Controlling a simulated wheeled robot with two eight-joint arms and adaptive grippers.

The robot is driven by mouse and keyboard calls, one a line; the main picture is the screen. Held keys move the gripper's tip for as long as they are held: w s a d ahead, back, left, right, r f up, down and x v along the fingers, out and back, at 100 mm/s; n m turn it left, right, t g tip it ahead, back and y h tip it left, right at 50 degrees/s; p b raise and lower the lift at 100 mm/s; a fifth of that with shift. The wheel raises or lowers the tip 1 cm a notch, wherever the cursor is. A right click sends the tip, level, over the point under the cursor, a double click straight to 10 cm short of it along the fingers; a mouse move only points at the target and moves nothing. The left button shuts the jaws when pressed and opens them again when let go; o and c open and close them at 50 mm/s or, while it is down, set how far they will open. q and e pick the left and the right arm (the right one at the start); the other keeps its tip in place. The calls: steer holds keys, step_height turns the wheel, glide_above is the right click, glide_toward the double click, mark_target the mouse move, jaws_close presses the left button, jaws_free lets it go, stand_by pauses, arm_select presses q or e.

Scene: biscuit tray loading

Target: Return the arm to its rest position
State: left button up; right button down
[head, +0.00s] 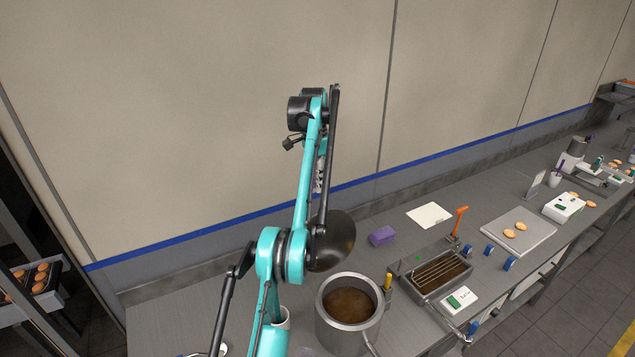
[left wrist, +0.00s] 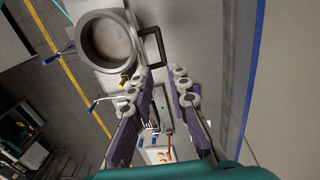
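My teal left arm stands raised in the middle of the head view, folded above the worktable (head: 165,320). My left gripper (head: 319,178) hangs high in front of the wall, partly hidden behind an arm link. In the left wrist view its two purple-padded fingers (left wrist: 163,80) are spread apart with nothing between them. The gripper is clear of the table and touches nothing that I can see. My right gripper shows in neither view.
A metal pot (head: 348,335) of brown liquid stands beside the arm's base. To its right are a wire-racked tray (head: 411,285), a purple block (head: 382,236), white paper (head: 429,214) and a grey board (head: 535,236) with biscuits. A plain wall (head: 200,120) runs behind.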

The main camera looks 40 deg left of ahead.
arm_select(q)
steer(key=shift+a, duration=0.1)
steer(key=s+d+f+n+t+y+b, duration=0.1)
steer(key=s+d+f+t+b, duration=0.15)
steer(key=d+b, duration=0.6)
steer(key=s+d+f+n+t+b, duration=0.1)
steer(key=s+d+f+b, duration=0.3)
steer(key=d, duration=0.8)
steer(key=s+d+f+n+t+b, duration=0.1)
steer(key=s+d+f+t+b, duration=0.1)
steer(key=s+d+f+b, duration=0.4)
steer(key=s+d+f+n+t+b, duration=0.1)
steer(key=s+d+f+b, duration=0.5)
steer(key=s+f, duration=0.8)
step_height(320, 180, down, 8)
steer(key=shift+s+d+r+n+t, duration=0.1)
steer(key=shift+s+d+n+t, duration=0.3)
steer(key=shift+d, duration=0.85)
